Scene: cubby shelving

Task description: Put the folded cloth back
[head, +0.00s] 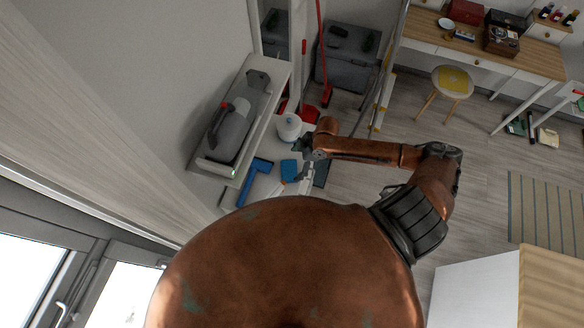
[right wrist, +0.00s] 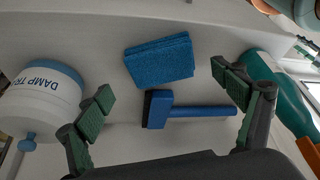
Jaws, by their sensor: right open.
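The folded cloth is a blue, slightly textured flat pad (right wrist: 160,62) lying on a pale surface, in the upper middle of the right wrist view. In the head view a small blue patch (head: 289,168) beside my right gripper looks like the same cloth. My right gripper (head: 303,150) is open, with its green-padded fingers spread wide in the right wrist view (right wrist: 165,97). Nothing is held between them. The cloth lies beyond the fingertips, apart from them. My left gripper is not in view.
A blue squeegee-like tool (right wrist: 190,110) lies close by the cloth. A white damp-trap tub (right wrist: 38,98) stands on the left and a teal bottle (right wrist: 275,85) on the right. In the head view, a grey handheld appliance (head: 232,125) sits on the shelving's upper board.

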